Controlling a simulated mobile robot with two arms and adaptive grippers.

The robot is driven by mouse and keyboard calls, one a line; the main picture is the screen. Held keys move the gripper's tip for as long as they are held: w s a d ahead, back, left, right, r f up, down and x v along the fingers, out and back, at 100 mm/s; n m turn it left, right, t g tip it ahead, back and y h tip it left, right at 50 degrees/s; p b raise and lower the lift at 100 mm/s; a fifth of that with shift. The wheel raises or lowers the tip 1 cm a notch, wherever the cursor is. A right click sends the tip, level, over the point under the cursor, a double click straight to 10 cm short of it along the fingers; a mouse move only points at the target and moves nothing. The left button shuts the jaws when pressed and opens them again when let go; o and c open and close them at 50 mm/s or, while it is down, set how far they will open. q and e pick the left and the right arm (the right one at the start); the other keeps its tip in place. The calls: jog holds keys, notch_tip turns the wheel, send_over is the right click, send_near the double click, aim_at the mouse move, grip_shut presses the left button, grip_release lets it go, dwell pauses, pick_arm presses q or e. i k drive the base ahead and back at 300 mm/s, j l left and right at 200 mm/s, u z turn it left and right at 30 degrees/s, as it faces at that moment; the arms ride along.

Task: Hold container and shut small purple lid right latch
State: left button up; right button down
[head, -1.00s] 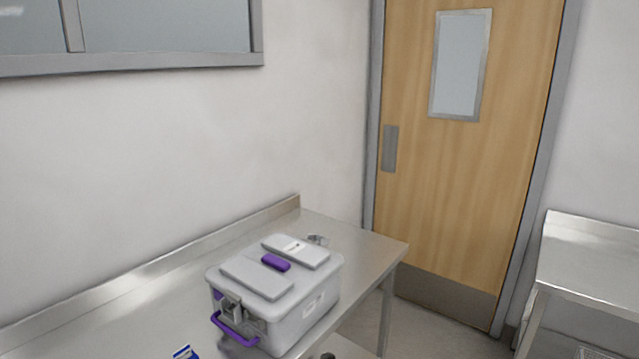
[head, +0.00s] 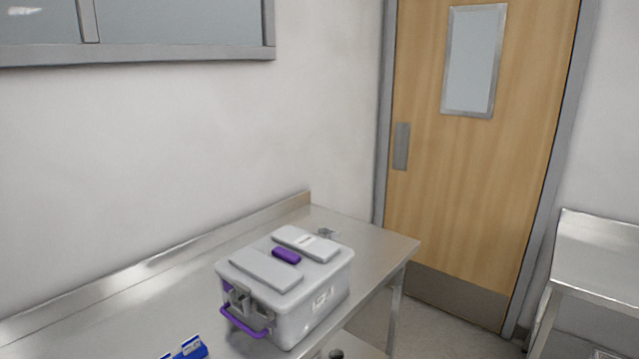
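A light grey container (head: 318,306) with a lid stands on the steel table. Its lid has two raised flat panels and a small purple piece (head: 286,255) between them. A purple handle (head: 243,323) hangs on the end nearest me, below a grey metal latch (head: 240,298). Another metal part (head: 327,232) shows at the far end, mostly hidden behind the lid. I cannot tell whether either latch is shut. Neither of my grippers is clearly in view, and nothing is seen touching the container.
The steel table (head: 150,303) runs along the wall, with free room left of the container. A blue item (head: 187,349) lies near the bottom edge. A small dark round object (head: 336,354) shows below the container. A wooden door (head: 430,190) and a second steel table (head: 600,255) stand beyond.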

aim_at(333, 234)
jog(key=i+l+u, duration=0.1)
jog(key=u, duration=0.25)
jog(key=i+l+u, duration=0.15)
jog(key=u, duration=0.2)
jog(key=i+l+u, duration=0.1)
jog(key=u, duration=0.3)
jog(key=k+l, duration=0.05)
jog(key=l, duration=0.05)
